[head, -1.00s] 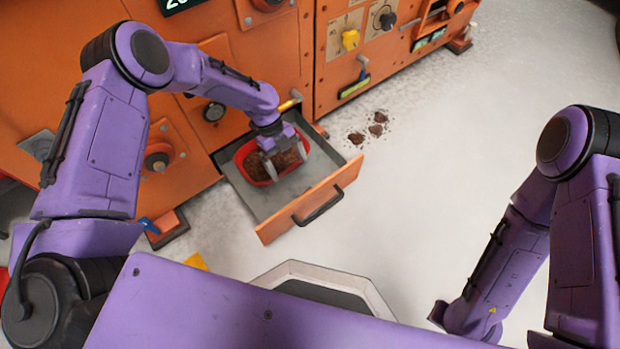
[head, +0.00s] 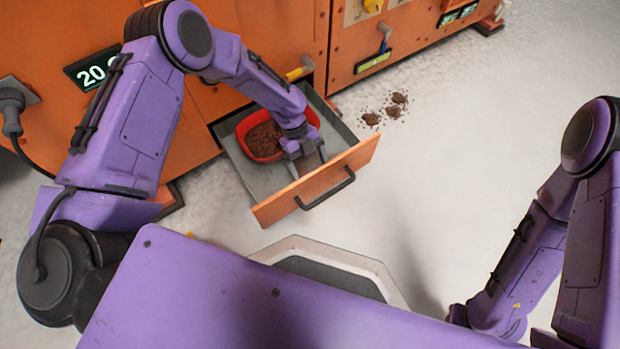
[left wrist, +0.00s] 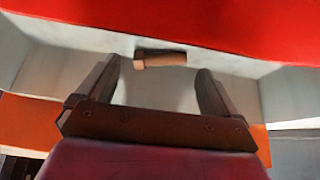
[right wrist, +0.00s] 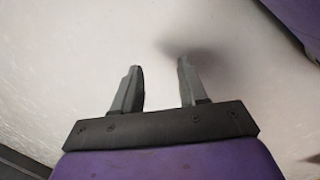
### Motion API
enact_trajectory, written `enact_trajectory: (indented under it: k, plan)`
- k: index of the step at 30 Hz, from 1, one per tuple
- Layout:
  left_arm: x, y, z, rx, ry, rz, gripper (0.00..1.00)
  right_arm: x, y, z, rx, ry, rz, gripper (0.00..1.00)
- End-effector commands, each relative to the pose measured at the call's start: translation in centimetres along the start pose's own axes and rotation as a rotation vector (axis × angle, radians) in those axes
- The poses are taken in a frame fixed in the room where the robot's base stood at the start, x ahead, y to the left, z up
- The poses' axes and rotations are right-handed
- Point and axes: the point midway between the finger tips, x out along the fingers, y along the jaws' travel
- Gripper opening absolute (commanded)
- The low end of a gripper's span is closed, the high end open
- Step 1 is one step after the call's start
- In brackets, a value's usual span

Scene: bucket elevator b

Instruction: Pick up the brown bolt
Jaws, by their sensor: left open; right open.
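A small brown bolt (left wrist: 160,59) shows in the left wrist view, lying on the grey drawer floor beside the red container. In the head view I cannot make it out; my left gripper covers that spot. My left gripper (head: 305,165) is inside the open drawer (head: 262,190), near its front panel. In the left wrist view the left gripper (left wrist: 157,85) is open and empty, and the bolt lies ahead, between the lines of its two fingers. My right gripper (right wrist: 160,85) is open and empty above the pale floor.
The red container (head: 262,155) with brown granular material sits in the drawer, close to my left gripper. The drawer's orange front (head: 318,185) with a black handle (head: 328,190) stands nearby.

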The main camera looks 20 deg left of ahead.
Motion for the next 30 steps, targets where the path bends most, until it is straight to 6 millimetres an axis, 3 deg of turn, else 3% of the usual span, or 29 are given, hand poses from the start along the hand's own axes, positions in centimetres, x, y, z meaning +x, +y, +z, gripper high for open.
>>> enact_trajectory:
  k: [3, 11, 16, 25, 30]
  plan:
    - [1.4, 0.0, 0.1, 0.000, 0.000, 0.002, 0.94, 1.1, 0.5, -1.1, 0.002, 0.053, 0.021, 0.43]
    - [1.4, 0.0, 0.0, 0.000, 0.000, 0.000, 0.91, 1.0, 0.7, -1.3, 0.003, 0.067, 0.025, 0.43]
    - [1.4, 0.0, 0.0, 0.000, 0.000, 0.000, 0.37, 1.0, 0.6, -1.3, 0.003, 0.066, 0.025, 0.43]
    - [1.2, 0.0, -0.1, 0.000, 0.000, 0.000, 0.36, 0.9, 0.6, -1.2, 0.003, 0.063, 0.024, 0.43]
    - [-0.1, 0.0, -0.8, 0.000, 0.000, -0.001, 0.36, -0.2, 0.1, -0.2, 0.001, 0.013, 0.003, 0.43]
